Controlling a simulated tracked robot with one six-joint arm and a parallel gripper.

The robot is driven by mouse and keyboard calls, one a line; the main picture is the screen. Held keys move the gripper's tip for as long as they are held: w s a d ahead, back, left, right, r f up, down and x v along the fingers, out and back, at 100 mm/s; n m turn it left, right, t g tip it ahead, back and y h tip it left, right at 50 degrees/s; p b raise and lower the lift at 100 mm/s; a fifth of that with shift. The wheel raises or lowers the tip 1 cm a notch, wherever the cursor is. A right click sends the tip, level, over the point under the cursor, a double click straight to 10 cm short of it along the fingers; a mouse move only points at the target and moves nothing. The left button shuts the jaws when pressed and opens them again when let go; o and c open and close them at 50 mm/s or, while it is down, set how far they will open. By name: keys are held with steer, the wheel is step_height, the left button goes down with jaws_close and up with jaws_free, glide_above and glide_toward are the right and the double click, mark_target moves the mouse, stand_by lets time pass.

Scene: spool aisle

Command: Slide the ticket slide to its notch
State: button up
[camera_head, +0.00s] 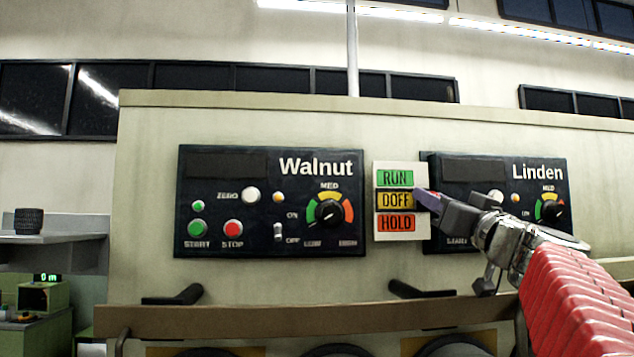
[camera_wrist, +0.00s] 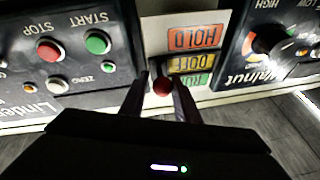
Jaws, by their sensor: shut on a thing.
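The ticket board (camera_head: 400,167) is a pale plate with a green RUN ticket (camera_head: 395,178), a yellow DOFF ticket (camera_head: 395,201) and a red HOLD ticket (camera_head: 396,223), top to bottom. A dark frame, seemingly the ticket slide, surrounds DOFF. My gripper (camera_head: 420,196) reaches in from the right at the DOFF row. In the wrist view, where the board appears upside down, my gripper (camera_wrist: 161,86) is shut on a round red knob (camera_wrist: 163,85) beside DOFF. The fingers hide the knob in the head view. The notch cannot be made out.
The Walnut panel (camera_head: 270,202) is left of the board, with buttons, a switch and a dial. The Linden panel (camera_head: 500,167) is close on the right, partly behind my arm. A brown rail (camera_head: 300,320) and dark handles (camera_head: 175,296) stick out below.

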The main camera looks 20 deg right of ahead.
steer(key=shift+a+f, duration=0.2)
steer(key=shift+f, duration=0.85)
steer(key=shift+a+f, duration=0.15)
steer(key=shift+f, duration=0.9)
steer(key=o, duration=1.1)
steer(key=shift+d, duration=0.1)
steer(key=shift+f, duration=0.1)
